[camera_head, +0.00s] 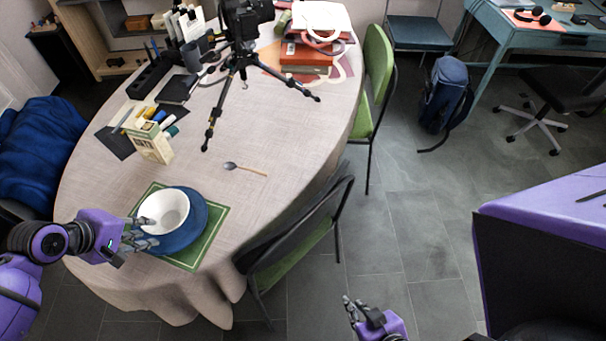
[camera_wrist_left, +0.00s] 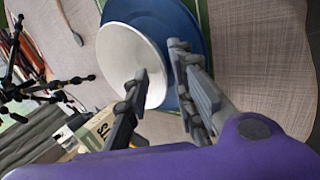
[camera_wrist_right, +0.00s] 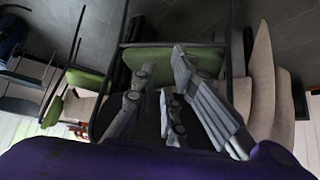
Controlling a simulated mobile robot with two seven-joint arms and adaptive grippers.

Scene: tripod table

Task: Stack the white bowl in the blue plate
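The white bowl (camera_head: 163,208) is upright over the left part of the blue plate (camera_head: 199,226), off its centre. I cannot tell whether its base touches the plate. The plate lies on a green placemat (camera_head: 213,236). My left gripper (camera_head: 143,233) is at the bowl's near left side. In the left wrist view, its fingers (camera_wrist_left: 160,66) are spread, one over the white bowl (camera_wrist_left: 122,60) and one over the blue plate (camera_wrist_left: 190,30), with the bowl's rim between them. My right gripper (camera_head: 354,306) is open and empty, away from the table; its fingers also show in the right wrist view (camera_wrist_right: 160,68).
A printed box (camera_head: 150,146) stands behind the bowl. A black tripod (camera_head: 237,75) stands farther back. A green chair (camera_head: 300,245) is at the table's right edge. The cloth between spoon and placemat is clear.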

